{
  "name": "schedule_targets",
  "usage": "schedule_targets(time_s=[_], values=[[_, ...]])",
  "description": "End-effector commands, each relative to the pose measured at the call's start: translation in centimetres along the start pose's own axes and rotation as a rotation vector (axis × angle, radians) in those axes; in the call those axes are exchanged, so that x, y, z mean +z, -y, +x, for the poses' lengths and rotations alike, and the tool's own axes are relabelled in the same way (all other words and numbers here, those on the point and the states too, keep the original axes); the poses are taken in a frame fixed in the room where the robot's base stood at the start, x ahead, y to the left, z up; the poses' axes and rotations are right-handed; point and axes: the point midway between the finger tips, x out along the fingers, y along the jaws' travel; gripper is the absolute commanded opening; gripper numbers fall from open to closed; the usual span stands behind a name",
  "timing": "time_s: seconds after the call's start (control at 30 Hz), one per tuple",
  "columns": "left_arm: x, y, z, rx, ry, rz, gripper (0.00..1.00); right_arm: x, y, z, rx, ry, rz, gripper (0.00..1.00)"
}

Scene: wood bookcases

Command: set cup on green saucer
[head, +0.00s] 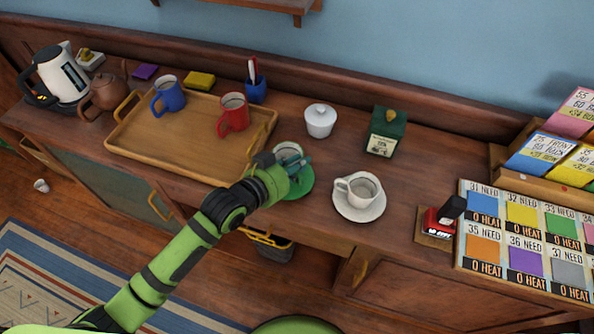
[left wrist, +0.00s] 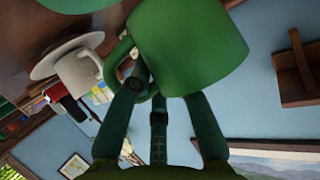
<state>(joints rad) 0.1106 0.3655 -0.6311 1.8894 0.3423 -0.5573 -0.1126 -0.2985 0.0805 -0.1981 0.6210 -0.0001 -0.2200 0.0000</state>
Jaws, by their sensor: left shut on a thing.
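The green cup (head: 287,150) is held over the far-left part of the green saucer (head: 300,186); in the head view my gripper partly covers both. My left gripper (head: 292,164) is shut on the cup. In the left wrist view the cup (left wrist: 192,45) fills the top middle, with my fingers at its handle (left wrist: 118,54). A green rim (left wrist: 84,8), likely the saucer, shows at the top left there. I cannot tell whether the cup touches the saucer. My right gripper is in neither view.
A white cup (head: 362,187) on a white saucer (head: 346,210) stands just right of the green saucer. A wooden tray (head: 150,146) with blue and red mugs lies left. Bare counter (head: 420,172) shows at right.

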Motion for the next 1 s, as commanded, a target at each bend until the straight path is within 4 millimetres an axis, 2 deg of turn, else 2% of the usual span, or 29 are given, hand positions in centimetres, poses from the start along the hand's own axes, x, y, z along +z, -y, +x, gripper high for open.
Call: schedule_targets(time_s=[0.1,0.2,0.6,0.63,0.67,1.0], values=[[1.8,-0.3,0.7,0.001,0.005,-0.001,0.00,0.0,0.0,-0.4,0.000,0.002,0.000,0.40],[2.7,-0.4,1.0,0.001,0.002,-0.001,0.00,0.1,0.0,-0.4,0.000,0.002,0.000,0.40],[3.3,-0.5,1.2,0.001,0.001,0.000,0.00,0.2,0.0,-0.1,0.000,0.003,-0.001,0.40],[3.3,-0.5,1.2,0.001,0.002,0.000,0.31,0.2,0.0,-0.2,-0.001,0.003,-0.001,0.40],[3.3,-0.5,1.2,0.001,0.002,0.000,0.43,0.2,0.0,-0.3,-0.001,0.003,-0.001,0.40],[3.1,-0.5,1.1,0.001,0.003,0.000,0.43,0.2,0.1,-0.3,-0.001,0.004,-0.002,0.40]])
